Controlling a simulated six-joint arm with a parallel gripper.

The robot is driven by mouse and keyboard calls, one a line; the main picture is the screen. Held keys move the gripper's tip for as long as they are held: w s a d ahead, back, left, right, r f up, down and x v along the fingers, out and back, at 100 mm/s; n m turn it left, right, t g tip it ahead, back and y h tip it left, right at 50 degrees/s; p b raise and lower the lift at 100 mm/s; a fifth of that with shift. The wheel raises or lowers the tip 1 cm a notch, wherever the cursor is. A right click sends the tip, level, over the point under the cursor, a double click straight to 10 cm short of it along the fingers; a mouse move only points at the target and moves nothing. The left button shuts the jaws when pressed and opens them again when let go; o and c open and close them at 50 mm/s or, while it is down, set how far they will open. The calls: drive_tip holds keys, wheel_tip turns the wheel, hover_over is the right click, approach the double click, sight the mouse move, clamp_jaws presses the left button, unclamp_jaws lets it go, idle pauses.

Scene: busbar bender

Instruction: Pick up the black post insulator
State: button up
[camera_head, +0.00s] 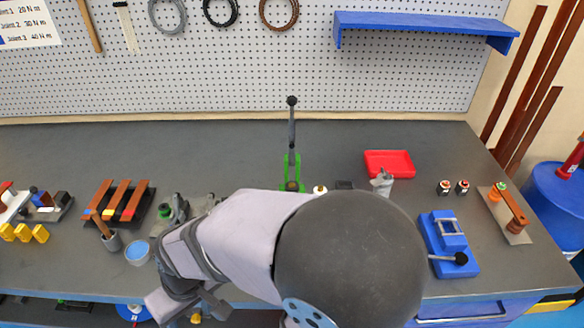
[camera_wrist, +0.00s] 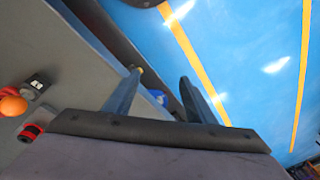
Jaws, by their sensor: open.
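I cannot identify the black post insulator for certain. In the head view, a small dark block (camera_head: 344,185) shows just behind my arm, partly hidden. Another black piece (camera_head: 62,199) sits on a grey plate at the far left. In the wrist view, a dark block with a white label (camera_wrist: 37,84) lies on the bench at the left, beside an orange round thing (camera_wrist: 13,105). My gripper (camera_wrist: 160,88) is open, with nothing between its fingers. It points past the bench's front edge toward the blue floor, apart from these pieces.
The grey bench (camera_head: 200,150) has free room at the back. A green lever tool (camera_head: 292,170), a red tray (camera_head: 389,163) and a blue device (camera_head: 449,243) stand on it. My arm hides the front middle.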

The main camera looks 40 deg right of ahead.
sight(292, 192)
drive_tip(key=s+d+r+g+h+p, duration=0.1)
drive_tip(key=d+r+p, duration=0.3)
drive_tip(key=r+p, duration=0.65)
drive_tip(key=s+d+r+p, duration=0.1)
drive_tip(key=d+r+p, duration=0.2)
drive_tip(key=r+p, duration=0.75)
drive_tip(key=w+d+f+m+t+h+b, duration=0.35)
drive_tip(key=w+d+f+t, duration=0.35)
drive_tip(key=w+d+f, duration=0.65)
drive_tip(key=s+d+f+m+t+h+b, duration=0.1)
drive_tip(key=d+h, duration=0.1)
drive_tip(key=d, duration=0.2)
drive_tip(key=s+d+m+t+h+b, duration=0.1)
drive_tip(key=s+d+m+h, duration=0.1)
drive_tip(key=d, duration=0.3)
drive_tip(key=s+d+f+m+t+h+b, duration=0.1)
drive_tip(key=s+d+m+h, duration=0.1)
drive_tip(key=d, duration=0.3)
drive_tip(key=shift+d+f+m+h, duration=0.25)
drive_tip(key=shift+f+h, duration=0.1)
drive_tip(key=shift+h, duration=0.2)
drive_tip(key=shift+s+f, duration=0.3)
drive_tip(key=shift+f, duration=0.05)
drive_tip(key=shift+x, duration=2.5)
drive_tip(key=shift+c, duration=0.3)
